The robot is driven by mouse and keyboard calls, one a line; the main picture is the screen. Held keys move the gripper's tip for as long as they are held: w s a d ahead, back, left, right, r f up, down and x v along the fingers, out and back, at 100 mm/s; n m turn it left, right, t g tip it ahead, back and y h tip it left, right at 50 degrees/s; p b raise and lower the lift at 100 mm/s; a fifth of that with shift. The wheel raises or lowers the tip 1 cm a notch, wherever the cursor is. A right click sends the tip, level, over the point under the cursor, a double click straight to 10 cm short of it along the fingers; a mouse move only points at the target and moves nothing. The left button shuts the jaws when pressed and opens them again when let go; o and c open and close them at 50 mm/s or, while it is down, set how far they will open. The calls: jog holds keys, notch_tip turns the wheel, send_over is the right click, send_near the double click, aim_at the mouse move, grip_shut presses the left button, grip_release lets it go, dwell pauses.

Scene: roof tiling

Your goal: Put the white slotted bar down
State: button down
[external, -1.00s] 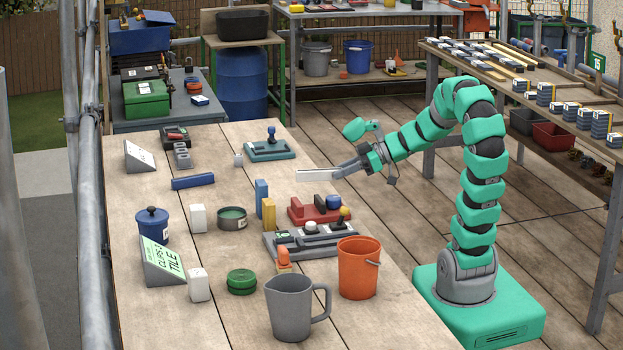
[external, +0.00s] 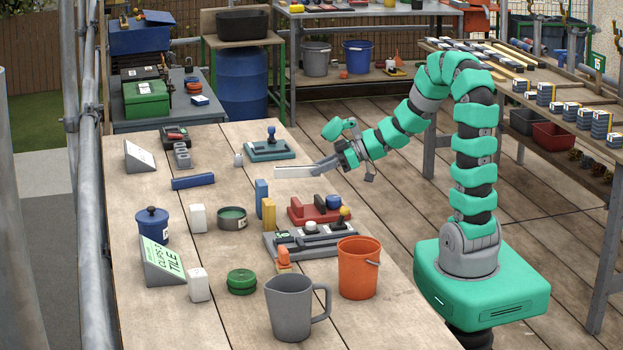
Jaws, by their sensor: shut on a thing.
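The white slotted bar (external: 292,172) is a slim pale piece held out level from my gripper (external: 322,167), pointing left. My gripper is shut on the bar's right end. The bar is over the back right part of the wooden table (external: 230,170), just in front of the teal tool with a blue knob. I cannot tell whether the bar touches the table top or hangs a little above it. The slots are too small to make out.
Near the bar are the teal tool (external: 269,149), a small grey-white cube (external: 238,160), a blue bar (external: 193,181) and upright blue (external: 261,194) and yellow (external: 268,214) blocks. A red tool (external: 314,210) stands nearer. Bare table lies between them.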

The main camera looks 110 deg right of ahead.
aim_at(293, 185)
jog(key=shift+w+d+p, duration=0.35)
jog(key=shift+p, duration=0.35)
jog(key=w+d+b, duration=0.1)
jog(key=w+d, duration=0.1)
jog(key=w+d+f, duration=0.1)
jog(key=d, duration=0.1)
jog(key=shift+w+b, duration=0.4)
jog(key=shift+w+d, duration=0.4)
jog(key=shift+d, duration=0.1)
jog(key=shift+w+d+f+b, duration=0.25)
jog(key=shift+f+b, duration=0.25)
jog(key=shift+f, duration=0.15)
jog(key=shift+w+d+f+b, duration=0.2)
jog(key=shift+f+b, duration=0.25)
jog(key=shift+f, duration=0.45)
jog(key=shift+f, duration=0.1)
jog(key=shift+f, duration=0.15)
jog(key=c, duration=1.3)
grip_release()
jog(key=shift+o, duration=0.2)
